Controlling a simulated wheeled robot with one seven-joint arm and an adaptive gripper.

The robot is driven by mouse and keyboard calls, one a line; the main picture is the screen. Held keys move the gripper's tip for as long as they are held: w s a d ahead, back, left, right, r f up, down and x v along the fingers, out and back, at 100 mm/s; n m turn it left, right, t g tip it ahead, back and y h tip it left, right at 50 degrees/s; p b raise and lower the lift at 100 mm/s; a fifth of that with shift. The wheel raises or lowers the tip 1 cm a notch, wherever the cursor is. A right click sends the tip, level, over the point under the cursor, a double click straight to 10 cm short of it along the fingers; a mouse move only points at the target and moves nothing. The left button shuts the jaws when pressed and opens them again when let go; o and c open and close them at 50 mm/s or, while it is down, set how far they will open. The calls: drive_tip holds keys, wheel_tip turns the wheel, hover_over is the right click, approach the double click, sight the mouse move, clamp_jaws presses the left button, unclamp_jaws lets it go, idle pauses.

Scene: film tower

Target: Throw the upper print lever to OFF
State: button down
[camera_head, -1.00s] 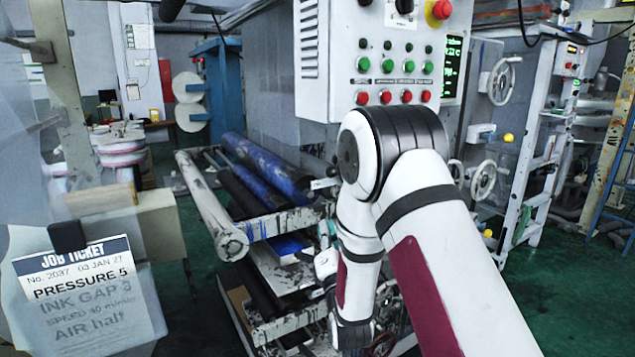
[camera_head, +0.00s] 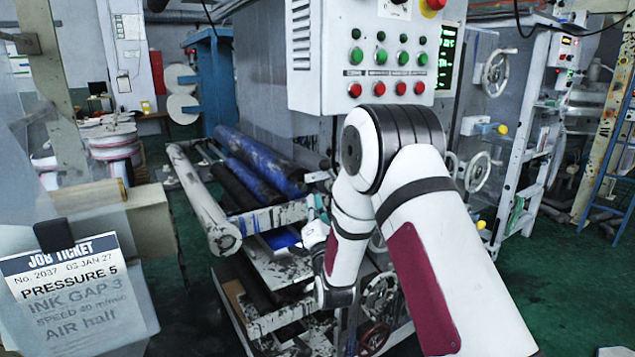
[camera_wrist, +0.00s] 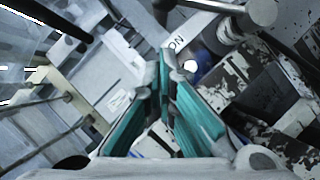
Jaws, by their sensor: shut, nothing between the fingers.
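In the wrist view, my gripper (camera_wrist: 167,70) has its teal-padded fingers shut at the tips, with nothing held. Just beyond the tips is a pale plate marked "ON" (camera_wrist: 178,42). A metal rod with a rounded end (camera_wrist: 262,12) crosses the top right, above that plate; it may be a print lever, but I cannot tell whether it is the upper one. A second "ON" mark (camera_wrist: 117,100) lies on a pale plate left of the fingers. No OFF mark is readable. In the head view, my arm hides much of the lever area beside the rollers.
A control box (camera_head: 385,60) with green and red buttons hangs above my arm. Blue rollers (camera_head: 255,165) and a pale roller (camera_head: 205,205) lie left of it. A job ticket (camera_head: 70,290) is at front left. Green floor is open at right.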

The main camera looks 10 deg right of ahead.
drive_tip(key=w+d+r, duration=0.2)
drive_tip(key=w+r, duration=0.2)
drive_tip(key=w, duration=0.1)
drive_tip(key=shift+d+p, duration=0.15)
drive_tip(key=shift+p, duration=0.3)
drive_tip(key=shift+r, duration=0.15)
drive_tip(key=shift+w+d+r+m, duration=0.1)
drive_tip(key=shift+d+r+m, duration=0.15)
drive_tip(key=shift+m, duration=0.25)
